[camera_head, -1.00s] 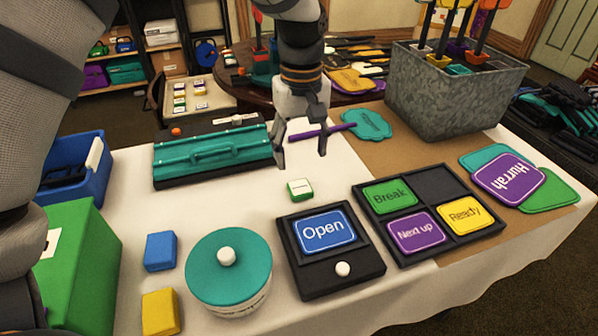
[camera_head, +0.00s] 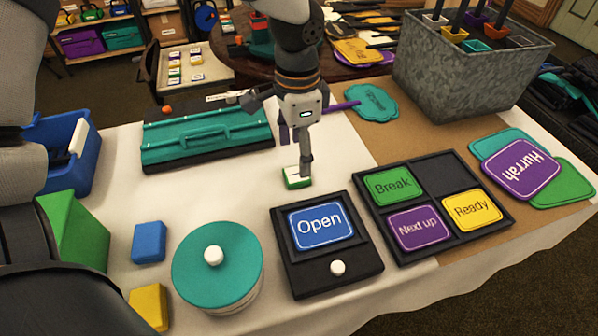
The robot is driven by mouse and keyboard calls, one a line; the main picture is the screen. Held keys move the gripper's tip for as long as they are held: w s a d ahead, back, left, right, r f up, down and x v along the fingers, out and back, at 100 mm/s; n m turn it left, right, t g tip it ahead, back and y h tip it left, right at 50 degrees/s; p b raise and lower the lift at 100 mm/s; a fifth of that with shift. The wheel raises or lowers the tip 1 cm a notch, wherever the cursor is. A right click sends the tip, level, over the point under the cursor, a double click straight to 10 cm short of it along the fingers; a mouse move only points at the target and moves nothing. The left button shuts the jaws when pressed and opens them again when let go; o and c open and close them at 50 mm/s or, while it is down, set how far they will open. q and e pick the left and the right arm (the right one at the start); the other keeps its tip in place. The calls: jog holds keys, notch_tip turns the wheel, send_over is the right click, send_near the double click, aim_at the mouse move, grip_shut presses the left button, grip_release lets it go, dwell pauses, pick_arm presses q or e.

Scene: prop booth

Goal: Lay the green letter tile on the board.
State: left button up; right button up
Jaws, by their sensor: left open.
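A small green tile (camera_head: 294,183) with a pale top lies on the white cloth, behind the black stand with the blue "Open" card. Its marking is too small to read. My left gripper (camera_head: 296,155) is open and points down over the tile; one finger reaches down beside it and hides part of it. I cannot tell whether that finger touches it. A black four-compartment board (camera_head: 447,177) lies to the right, with green "Break", purple "Next up" and yellow "Ready" cards; its back right compartment is empty. My right gripper is not in view.
The "Open" stand (camera_head: 333,268) and a round teal-lidded tub (camera_head: 216,265) stand in front. A teal case (camera_head: 205,138) lies behind left. A metal planter (camera_head: 470,70) stands at the back right, with "Hurrah" signs (camera_head: 522,170) in front. Bare cloth lies left of the tile.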

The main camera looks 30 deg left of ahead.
aim_at(297, 174)
pick_arm(q)
notch_tip(297, 174, down, 6)
jog(key=shift+s+r, duration=0.1)
jog(key=shift+r, duration=0.05)
jog(key=shift+r, duration=0.1)
jog(key=shift+c, duration=0.5)
jog(key=c, duration=1)
